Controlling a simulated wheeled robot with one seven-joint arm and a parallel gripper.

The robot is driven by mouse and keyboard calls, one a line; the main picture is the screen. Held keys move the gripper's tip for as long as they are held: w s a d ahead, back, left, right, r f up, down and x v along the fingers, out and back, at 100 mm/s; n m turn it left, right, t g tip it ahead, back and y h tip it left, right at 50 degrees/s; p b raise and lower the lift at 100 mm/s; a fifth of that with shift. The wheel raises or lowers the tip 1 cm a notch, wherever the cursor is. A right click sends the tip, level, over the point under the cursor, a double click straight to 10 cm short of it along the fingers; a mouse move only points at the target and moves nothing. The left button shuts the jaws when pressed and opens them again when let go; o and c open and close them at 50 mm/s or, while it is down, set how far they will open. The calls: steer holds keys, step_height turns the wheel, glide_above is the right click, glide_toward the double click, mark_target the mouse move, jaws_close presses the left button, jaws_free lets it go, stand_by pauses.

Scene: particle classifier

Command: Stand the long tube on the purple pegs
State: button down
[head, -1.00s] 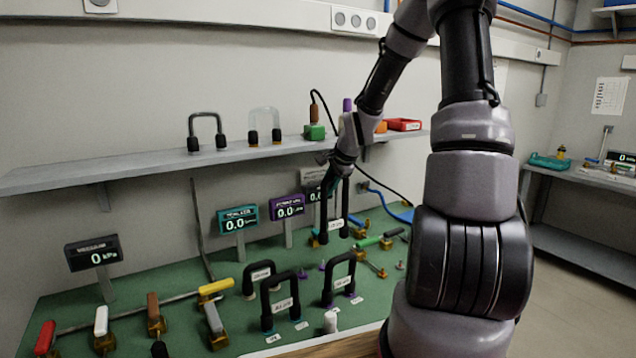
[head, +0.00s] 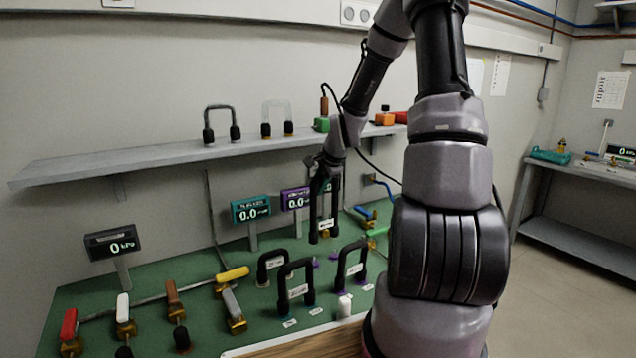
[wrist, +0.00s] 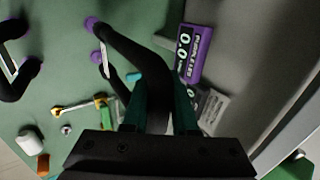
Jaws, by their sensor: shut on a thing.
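The long tube (head: 335,205) is a tall black U turned upside down, with a white label low between its legs. My gripper (head: 327,165) is shut on its top and holds it roughly upright above the green board. In the wrist view my gripper (wrist: 158,112) has the black tube (wrist: 130,50) between its fingers. Two purple pegs (head: 334,255) stand on the board, just below and in front of the leg ends in the head view. Purple pegs (wrist: 91,23) also show by the leg ends in the wrist view; I cannot tell whether they touch.
Shorter black tubes (head: 296,284) stand in front and to the left on the board. A purple display (head: 296,199) and a teal display (head: 251,209) stand behind. A shelf (head: 150,158) runs above. Coloured valve handles (head: 232,273) fill the front left.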

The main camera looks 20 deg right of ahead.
steer(key=shift+f, duration=3.95)
steer(key=c, duration=0.6)
jaws_free()
steer(key=shift+r, duration=0.1)
steer(key=v, duration=1)
steer(key=shift+s+d+r, duration=0.1)
steer(key=shift+s+r, duration=0.2)
